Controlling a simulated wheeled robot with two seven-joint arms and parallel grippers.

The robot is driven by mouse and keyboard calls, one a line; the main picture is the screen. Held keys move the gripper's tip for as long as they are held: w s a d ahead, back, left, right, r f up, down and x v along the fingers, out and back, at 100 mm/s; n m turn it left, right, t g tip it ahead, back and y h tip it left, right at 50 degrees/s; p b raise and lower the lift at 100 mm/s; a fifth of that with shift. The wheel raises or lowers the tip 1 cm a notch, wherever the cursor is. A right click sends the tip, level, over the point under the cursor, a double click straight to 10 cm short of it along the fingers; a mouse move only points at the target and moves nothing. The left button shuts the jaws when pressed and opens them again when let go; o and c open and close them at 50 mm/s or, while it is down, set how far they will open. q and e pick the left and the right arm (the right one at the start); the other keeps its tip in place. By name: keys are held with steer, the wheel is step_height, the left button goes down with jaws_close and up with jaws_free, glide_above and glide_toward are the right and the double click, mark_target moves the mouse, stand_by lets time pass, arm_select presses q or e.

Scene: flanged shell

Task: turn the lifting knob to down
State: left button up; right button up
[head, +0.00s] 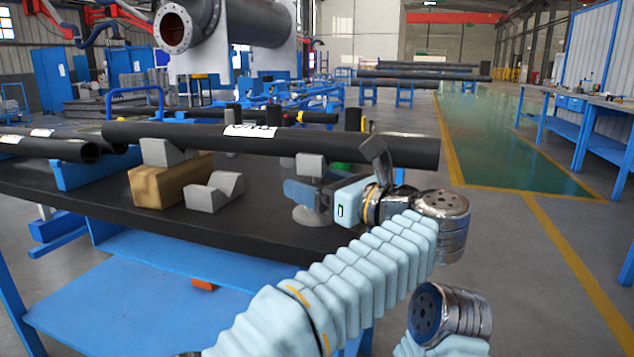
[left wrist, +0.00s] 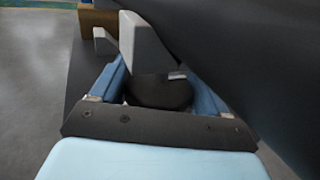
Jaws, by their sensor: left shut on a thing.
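My left gripper (head: 302,192) reaches in from the right at the front edge of the dark tabletop, just below the long black pipe. It is shut at a grey support stand (head: 310,165) with a round grey base (head: 313,216). In the left wrist view, the two blue fingers of the gripper (left wrist: 160,88) lie on either side of a dark round knob (left wrist: 160,93). A pale marking shows at the knob's upper right edge. The grey V-shaped top (left wrist: 143,45) rises behind the knob. In the head view the knob is hidden by the gripper. My right gripper is not in view.
The black pipe (head: 350,147) lies across grey V-blocks, one on a wooden block (head: 170,183). A loose grey V-block (head: 213,193) stands left of the gripper. The dark tabletop (head: 255,220) is bare at its front. More pipes (head: 40,147) lie at the left.

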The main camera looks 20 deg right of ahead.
arm_select(q)
steer(key=o, duration=1)
steer(key=shift+c, duration=0.2)
steer(key=v, duration=1.3)
steer(key=shift+s+d, duration=0.2)
steer(key=shift+s, duration=0.1)
